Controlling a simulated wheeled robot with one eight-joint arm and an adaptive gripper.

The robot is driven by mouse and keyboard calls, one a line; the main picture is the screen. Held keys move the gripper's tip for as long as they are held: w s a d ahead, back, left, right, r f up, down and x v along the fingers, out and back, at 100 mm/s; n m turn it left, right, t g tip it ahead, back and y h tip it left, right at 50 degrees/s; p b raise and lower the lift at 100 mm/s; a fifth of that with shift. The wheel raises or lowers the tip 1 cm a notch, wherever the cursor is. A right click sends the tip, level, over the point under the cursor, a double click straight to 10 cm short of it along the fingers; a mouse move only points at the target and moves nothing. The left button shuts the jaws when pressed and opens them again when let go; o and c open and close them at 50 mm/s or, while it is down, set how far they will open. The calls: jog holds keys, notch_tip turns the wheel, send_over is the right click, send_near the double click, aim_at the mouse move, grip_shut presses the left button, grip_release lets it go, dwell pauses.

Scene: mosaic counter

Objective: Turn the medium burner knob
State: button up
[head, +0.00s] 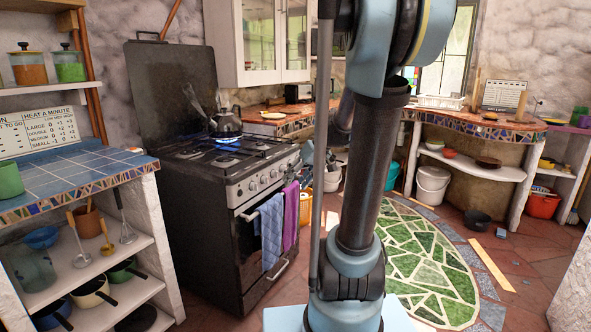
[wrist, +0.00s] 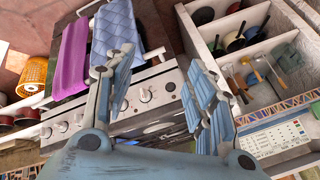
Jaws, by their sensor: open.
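The black and steel stove (head: 195,215) stands left of centre in the head view, with a row of several knobs (head: 264,180) on its front panel. In the wrist view the pale panel runs diagonally; one knob (wrist: 145,95) shows in the gap between my fingers and another (wrist: 170,86) sits just right of it. No readable label tells which is the medium burner knob. My gripper (wrist: 162,62) is open and empty, its fingers spread on either side of these knobs in the picture. Contact is not visible. In the head view the gripper cannot be made out.
A kettle (head: 226,122) stands on the hob beside a blue flame. A blue towel (head: 271,232) and a purple towel (head: 291,215) hang on the oven handle. A tiled counter (head: 70,180) with shelves stands left of the stove. The floor around the green mosaic (head: 425,260) is mostly clear.

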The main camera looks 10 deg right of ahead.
jog(key=w+d+n+t+y, duration=0.1)
jog(key=w+d+n+y, duration=0.15)
jog(key=w, duration=0.95)
jog(key=w+d+n+t+y, duration=0.1)
jog(key=w+d+t+y, duration=0.15)
jog(key=w, duration=1.05)
jog(key=w+d+f+n+t+y, duration=0.3)
jog(key=w+d+f+t+y, duration=0.1)
jog(key=w+d+f, duration=1)
jog(key=x, duration=1.7)
jog(key=shift+w+d+r, duration=0.15)
jog(key=shift+d+r, duration=0.05)
jog(key=shift+c, duration=0.2)
jog(key=c, duration=1)
jog(key=shift+d, duration=0.1)
